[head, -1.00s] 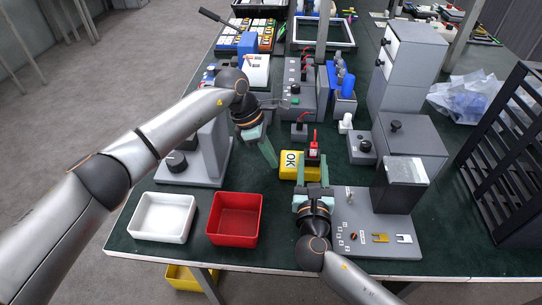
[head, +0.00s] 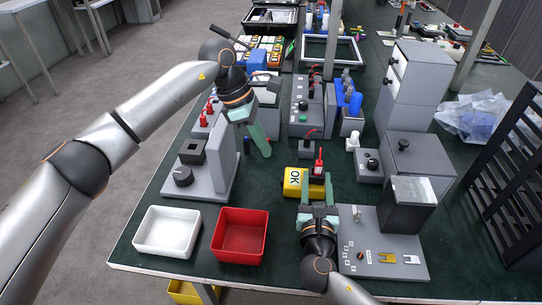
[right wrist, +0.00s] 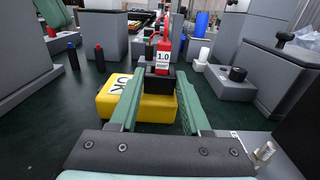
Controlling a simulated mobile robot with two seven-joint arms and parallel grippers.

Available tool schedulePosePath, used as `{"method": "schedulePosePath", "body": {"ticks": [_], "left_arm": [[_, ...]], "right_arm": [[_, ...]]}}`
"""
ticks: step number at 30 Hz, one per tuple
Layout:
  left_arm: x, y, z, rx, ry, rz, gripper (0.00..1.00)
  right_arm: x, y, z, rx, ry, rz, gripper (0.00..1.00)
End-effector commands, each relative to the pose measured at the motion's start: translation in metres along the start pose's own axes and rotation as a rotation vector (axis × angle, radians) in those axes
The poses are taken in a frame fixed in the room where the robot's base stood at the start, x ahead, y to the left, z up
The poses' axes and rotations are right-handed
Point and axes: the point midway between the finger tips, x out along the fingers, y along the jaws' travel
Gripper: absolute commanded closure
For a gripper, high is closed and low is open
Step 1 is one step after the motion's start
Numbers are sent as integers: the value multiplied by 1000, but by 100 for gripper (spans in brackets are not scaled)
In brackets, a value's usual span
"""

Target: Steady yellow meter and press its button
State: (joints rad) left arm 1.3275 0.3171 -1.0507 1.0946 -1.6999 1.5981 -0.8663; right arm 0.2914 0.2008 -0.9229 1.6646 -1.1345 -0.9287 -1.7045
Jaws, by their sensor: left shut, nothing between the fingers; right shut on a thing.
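The yellow meter (head: 291,188) is a small yellow block marked OK, on the green table top near the middle. It also shows in the right wrist view (right wrist: 150,108), with a dark block carrying a red piece labelled 1.0 (right wrist: 163,60) at its far side. My right gripper (head: 317,183) is shut on the meter, its two fingers spread apart around it and partly covering it. I cannot make out which part is the button. My left gripper (head: 263,143) is shut and empty, held to the left of and beyond the meter, apart from it.
A white bin (head: 168,230) and a red bin (head: 239,234) stand at the front left. A grey panel (head: 372,262) with a dark box lies at right. Grey housings (head: 204,172) stand at left, others at back right. A black rack (head: 513,180) stands far right.

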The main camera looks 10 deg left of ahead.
Motion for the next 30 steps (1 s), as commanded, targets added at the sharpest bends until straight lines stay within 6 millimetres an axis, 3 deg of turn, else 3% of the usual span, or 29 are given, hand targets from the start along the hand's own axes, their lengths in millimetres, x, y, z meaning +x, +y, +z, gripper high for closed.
{"method": "schedulePosePath", "body": {"ticks": [9, 10, 19, 30], "left_arm": [[-4, 0, -1, -2, 2, 0, 100], [-4, 0, -1, -2, 2, 0, 100], [-4, 0, -2, -3, 3, -1, 100], [-4, 0, -2, -3, 3, -1, 100]], "right_arm": [[1, -3, 0, -2, -1, -6, 100], [1, -3, 0, -2, -1, -7, 52], [1, -2, 0, -2, -1, -6, 18], [-8, -2, -1, -2, 1, -4, 18]]}}
